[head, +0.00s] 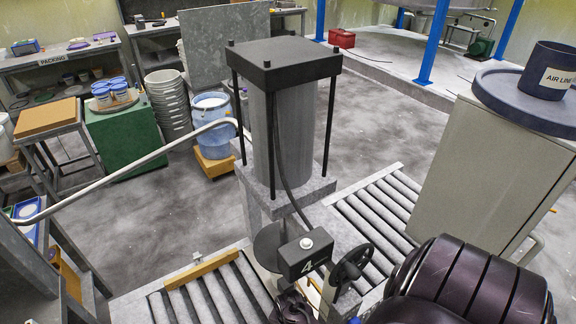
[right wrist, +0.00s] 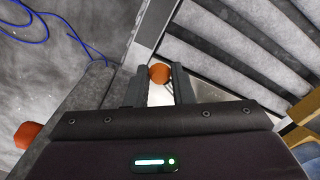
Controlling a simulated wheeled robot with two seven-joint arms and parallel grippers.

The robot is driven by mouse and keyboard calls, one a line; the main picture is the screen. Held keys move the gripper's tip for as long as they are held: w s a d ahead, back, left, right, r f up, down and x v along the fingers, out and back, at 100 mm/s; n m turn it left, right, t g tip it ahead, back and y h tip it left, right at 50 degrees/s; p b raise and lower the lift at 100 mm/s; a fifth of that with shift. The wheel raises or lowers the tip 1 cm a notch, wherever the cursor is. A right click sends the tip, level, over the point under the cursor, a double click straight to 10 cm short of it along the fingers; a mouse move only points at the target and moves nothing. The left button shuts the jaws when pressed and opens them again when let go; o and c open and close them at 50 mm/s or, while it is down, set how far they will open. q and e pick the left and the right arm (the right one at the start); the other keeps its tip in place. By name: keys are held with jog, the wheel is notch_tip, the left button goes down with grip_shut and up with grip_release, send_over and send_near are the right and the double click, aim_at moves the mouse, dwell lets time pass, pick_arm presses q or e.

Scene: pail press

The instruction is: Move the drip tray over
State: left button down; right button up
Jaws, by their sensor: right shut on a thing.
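My right gripper (right wrist: 158,84) has its two fingers closed on a round orange knob in the right wrist view (right wrist: 160,73). A pale metal surface (right wrist: 160,96) shows between the fingers below the knob. It may be part of the drip tray, but the fingers and gripper body hide most of it. In the head view a dark part of my right gripper shows low in the middle, beside the press (head: 285,150), its fingertips hidden. I cannot make out the drip tray in the head view. My left gripper is not in view.
Roller conveyors lie left (head: 215,295) and right (head: 375,215) of the press. A handwheel (head: 352,264) and a box marked 4 (head: 305,256) stand close by. A grey cabinet (head: 480,170) is at the right. A second orange knob (right wrist: 27,134) shows in the wrist view.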

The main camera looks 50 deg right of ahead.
jog(key=shift+s+d, duration=0.1)
jog(key=shift+s+d, duration=0.55)
jog(key=shift+d, duration=0.2)
jog(key=o, duration=0.9)
jog(key=shift+c, duration=0.2)
